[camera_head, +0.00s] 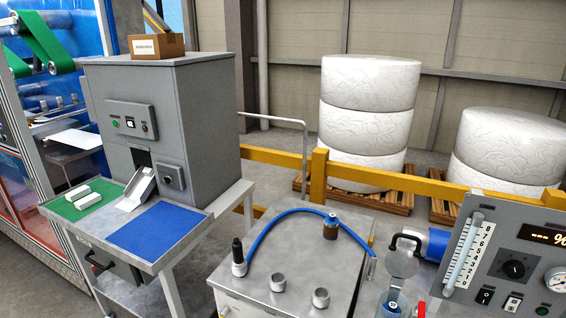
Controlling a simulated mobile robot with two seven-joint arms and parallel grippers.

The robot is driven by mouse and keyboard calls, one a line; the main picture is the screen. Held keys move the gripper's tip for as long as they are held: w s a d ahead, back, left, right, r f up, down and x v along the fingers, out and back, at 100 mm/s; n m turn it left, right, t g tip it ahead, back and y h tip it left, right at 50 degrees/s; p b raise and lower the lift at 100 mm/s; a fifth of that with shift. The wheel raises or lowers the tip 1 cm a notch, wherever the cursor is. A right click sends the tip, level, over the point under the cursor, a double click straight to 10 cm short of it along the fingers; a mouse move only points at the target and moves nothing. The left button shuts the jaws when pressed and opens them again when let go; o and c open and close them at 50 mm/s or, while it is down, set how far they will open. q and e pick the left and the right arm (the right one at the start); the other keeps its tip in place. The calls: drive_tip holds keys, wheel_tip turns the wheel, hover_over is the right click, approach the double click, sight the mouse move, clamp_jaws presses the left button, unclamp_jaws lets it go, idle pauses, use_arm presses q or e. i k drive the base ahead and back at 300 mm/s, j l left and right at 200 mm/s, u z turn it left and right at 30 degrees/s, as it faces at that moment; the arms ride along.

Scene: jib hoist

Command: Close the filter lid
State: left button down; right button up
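A round, grey, see-through disc (398,263) stands tilted up at the right of the steel cabinet; it looks like the filter lid, raised. Below it is a small clear housing (392,302) with a blue part on top, cut off by the bottom edge. A dark hooked handle or pipe (404,241) arches just above the disc, beside a blue cylinder (435,244). I cannot tell exactly how the disc joins the housing. Neither of my grippers shows in this view.
A control panel (515,255) stands close on the right. A workbench with a blue mat (158,229) is on the left. Yellow rails (365,177) run behind.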

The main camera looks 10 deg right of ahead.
sight(402, 264)
drive_tip(key=z, duration=1.25)
